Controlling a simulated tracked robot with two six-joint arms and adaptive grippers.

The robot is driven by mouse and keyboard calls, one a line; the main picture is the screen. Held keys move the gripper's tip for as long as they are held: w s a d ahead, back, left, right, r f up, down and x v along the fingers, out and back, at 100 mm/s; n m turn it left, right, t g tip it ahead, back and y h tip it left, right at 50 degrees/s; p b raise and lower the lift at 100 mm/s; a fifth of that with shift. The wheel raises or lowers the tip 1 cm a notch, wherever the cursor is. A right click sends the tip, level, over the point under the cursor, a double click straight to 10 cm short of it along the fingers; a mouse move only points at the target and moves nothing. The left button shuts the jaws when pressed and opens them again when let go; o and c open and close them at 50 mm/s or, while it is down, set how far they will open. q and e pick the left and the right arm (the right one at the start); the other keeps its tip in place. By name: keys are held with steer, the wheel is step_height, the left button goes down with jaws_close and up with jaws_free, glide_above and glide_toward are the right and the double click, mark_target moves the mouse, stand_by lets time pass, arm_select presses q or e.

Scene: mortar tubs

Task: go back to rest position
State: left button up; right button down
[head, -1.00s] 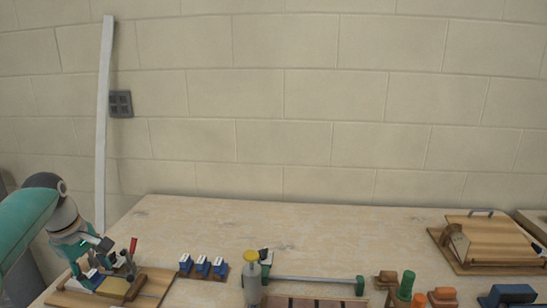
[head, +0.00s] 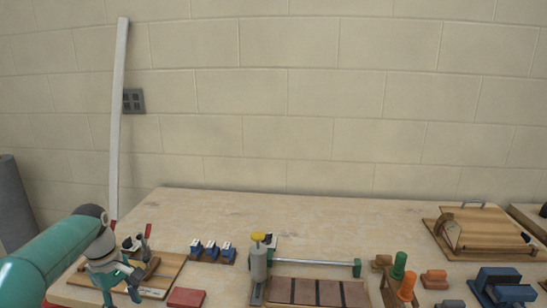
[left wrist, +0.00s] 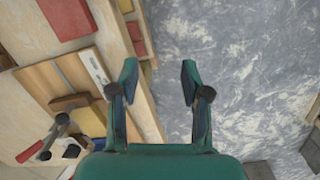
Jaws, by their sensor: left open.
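My left gripper (head: 122,283) is at the lower left of the head view, over the front edge of a wooden board with a clamp-like fixture (head: 165,269). In the left wrist view its two fingers (left wrist: 158,82) stand apart with nothing between them. Below that gap are the bench edge and the grey floor. My right gripper does not show in either view.
The wooden bench (head: 300,215) has free room along its back.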

arm_select(q)
steer(key=s+d+f+m+g+h, duration=0.1)
steer(key=s+d+f, duration=0.35)
steer(key=f, duration=0.35)
steer(key=s+d+f+m+g, duration=0.1)
steer(key=s+d+f+m, duration=0.15)
steer(key=d+f, duration=0.4)
steer(key=s+d+f+m+g+h, duration=0.1)
steer(key=s+d+f, duration=0.35)
steer(key=f, duration=0.35)
steer(key=s+d+f+m+t, duration=0.2)
steer(key=s+d+f+m, duration=0.1)
steer(key=s, duration=0.4)
steer(key=s+d+f+m+t, duration=0.1)
steer(key=s+d+f+m, duration=0.3)
steer(key=s, duration=0.3)
steer(key=shift+d+f+t+h, duration=0.3)
steer(key=shift+d+f+t, duration=0.1)
steer(key=shift+d+f, duration=0.15)
steer(key=shift+d, duration=0.1)
steer(key=shift+c, duration=0.3)
